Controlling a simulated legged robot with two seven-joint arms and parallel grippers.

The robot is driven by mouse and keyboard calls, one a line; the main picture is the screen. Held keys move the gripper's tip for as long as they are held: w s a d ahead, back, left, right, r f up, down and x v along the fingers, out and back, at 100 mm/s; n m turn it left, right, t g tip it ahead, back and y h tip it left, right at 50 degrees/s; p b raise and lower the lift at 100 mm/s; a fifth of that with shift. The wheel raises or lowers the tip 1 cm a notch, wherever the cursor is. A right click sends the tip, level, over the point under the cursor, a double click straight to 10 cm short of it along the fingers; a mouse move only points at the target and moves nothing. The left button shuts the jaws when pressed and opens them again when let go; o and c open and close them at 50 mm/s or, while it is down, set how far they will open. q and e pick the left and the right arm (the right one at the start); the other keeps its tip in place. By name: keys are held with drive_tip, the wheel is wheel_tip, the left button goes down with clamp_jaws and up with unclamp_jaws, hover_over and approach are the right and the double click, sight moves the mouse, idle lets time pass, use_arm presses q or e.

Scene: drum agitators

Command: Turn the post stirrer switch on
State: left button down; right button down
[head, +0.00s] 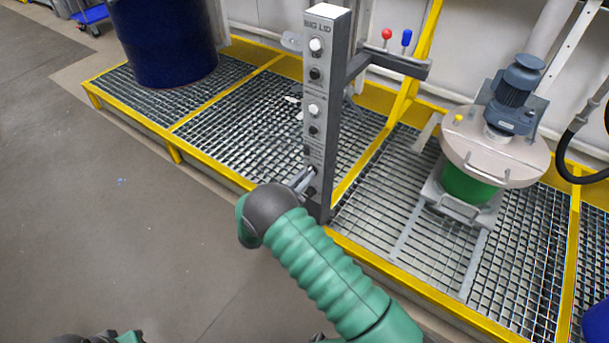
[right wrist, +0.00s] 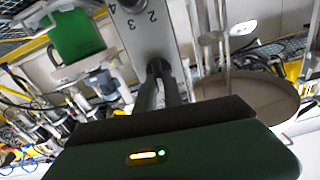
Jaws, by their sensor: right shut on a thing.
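A grey switch post (head: 318,110) marked "BIG LID" stands upright at the grating's front edge. Its front carries white knobs and dark knobs in a column. My right gripper (head: 307,181) reaches the lowest part of this column, with its fingers closed around a small control there, which they mostly hide. In the right wrist view the fingers (right wrist: 158,72) meet at the post face (right wrist: 150,38), below printed numbers 2, 3 and 4. The exact angle of the gripped control cannot be told.
A yellow-edged metal grating (head: 240,110) runs behind the post. A dark blue drum (head: 165,45) stands at the back left. A motor (head: 515,95) sits on a lidded green drum (head: 468,185). The left floor is clear.

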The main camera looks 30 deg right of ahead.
drive_tip(key=shift+s+f+m, duration=0.1)
drive_tip(key=shift+f+m, duration=0.05)
drive_tip(key=shift+m, duration=1.55)
drive_tip(key=shift+s+f+m, duration=0.1)
drive_tip(key=shift+m, duration=1.6)
drive_tip(key=c, duration=1.5)
unclamp_jaws()
drive_tip(key=shift+o, duration=0.2)
drive_tip(key=shift+r, duration=0.1)
drive_tip(key=shift+a, duration=0.1)
